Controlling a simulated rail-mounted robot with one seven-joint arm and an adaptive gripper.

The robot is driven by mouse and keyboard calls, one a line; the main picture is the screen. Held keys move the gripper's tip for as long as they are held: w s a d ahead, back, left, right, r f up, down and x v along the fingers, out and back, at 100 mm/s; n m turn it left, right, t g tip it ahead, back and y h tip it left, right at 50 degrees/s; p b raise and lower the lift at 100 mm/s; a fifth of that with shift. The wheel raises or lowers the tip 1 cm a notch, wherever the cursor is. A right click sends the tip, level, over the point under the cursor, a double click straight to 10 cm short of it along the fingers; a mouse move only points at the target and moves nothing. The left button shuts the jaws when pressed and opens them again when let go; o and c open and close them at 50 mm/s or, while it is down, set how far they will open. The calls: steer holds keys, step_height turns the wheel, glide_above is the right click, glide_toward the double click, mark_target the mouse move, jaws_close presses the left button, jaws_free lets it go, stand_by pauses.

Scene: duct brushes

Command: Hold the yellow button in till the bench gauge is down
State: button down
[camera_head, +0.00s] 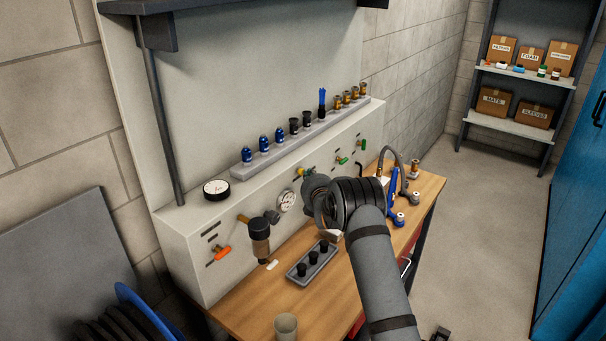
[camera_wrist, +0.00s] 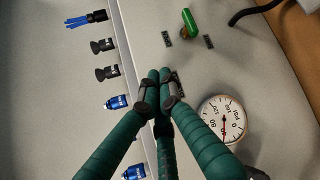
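A small yellow piece (camera_head: 299,171), perhaps the button, shows on the sloping panel front beside my fingertips in the head view. It is hidden in the wrist view, so contact cannot be told. My gripper (camera_wrist: 160,78) has its dark green fingers brought together at the tips, against or just above the panel, with nothing seen held. In the head view, my gripper (camera_head: 310,173) is partly hidden by my wrist. A round white gauge (camera_wrist: 222,120) marked PSI, with a red needle, is right of the fingers. It also shows on the panel front (camera_head: 287,201); its exact reading is unclear.
A green lever (camera_wrist: 189,22) is near the fingers. A grey ledge rack (camera_head: 270,152) holds blue and dark fittings and a blue brush. Another dial (camera_head: 216,188) rests on the panel top.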

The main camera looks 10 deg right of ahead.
steer(key=shift+w+a, duration=0.3)
steer(key=shift+a, duration=0.1)
stand_by(1.9)
steer(key=shift+d+b, duration=0.1)
steer(key=shift+b, duration=0.25)
steer(key=shift+s+d+b, duration=0.5)
steer(key=shift+s+d, duration=0.2)
steer(key=s+d+b, duration=0.2)
steer(key=s+d, duration=0.1)
steer(key=shift+s+d+b, duration=0.2)
steer(key=shift+d+b, duration=0.1)
steer(key=shift+b, duration=0.1)
